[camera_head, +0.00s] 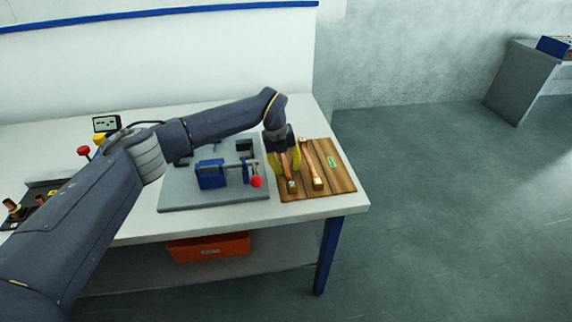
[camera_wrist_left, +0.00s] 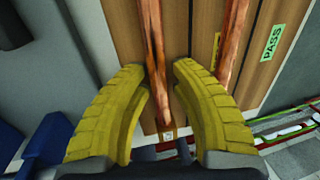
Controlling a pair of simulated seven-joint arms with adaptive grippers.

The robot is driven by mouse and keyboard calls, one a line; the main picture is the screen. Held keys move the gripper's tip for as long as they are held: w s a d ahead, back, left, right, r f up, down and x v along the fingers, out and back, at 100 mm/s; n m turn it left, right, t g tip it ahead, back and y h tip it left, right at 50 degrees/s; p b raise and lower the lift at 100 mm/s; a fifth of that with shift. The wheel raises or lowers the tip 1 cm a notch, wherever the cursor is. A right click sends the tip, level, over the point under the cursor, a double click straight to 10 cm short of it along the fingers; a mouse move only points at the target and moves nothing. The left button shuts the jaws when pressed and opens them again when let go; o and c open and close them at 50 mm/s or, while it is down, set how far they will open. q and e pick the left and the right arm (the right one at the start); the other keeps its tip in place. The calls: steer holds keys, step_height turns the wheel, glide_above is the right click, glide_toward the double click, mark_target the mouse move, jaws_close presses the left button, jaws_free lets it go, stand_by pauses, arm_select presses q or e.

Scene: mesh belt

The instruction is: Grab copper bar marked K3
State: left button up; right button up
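Two copper bars lie side by side on a wooden board (camera_head: 343,180) at the right end of the table. My left gripper (camera_head: 285,158) points down over the left copper bar (camera_head: 292,187). In the left wrist view, its yellow fingers (camera_wrist_left: 160,72) are open, one on each side of that copper bar (camera_wrist_left: 153,45), with gaps showing. A small pale tag (camera_wrist_left: 168,136) sits at the bar's end; its marking is too small to read. The right copper bar (camera_head: 317,184) lies outside the fingers and also shows in the wrist view (camera_wrist_left: 233,45). My right gripper is not in view.
A grey plate (camera_head: 180,198) with a blue clamp (camera_head: 211,174) and red knob (camera_head: 257,182) lies left of the board. A green PASS label (camera_wrist_left: 273,42) is right of the bars. An orange bin (camera_head: 208,247) is below the tabletop.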

arm_select(q)
steer(key=shift+o, duration=0.5)
jaws_close()
steer(key=shift+r, duration=0.1)
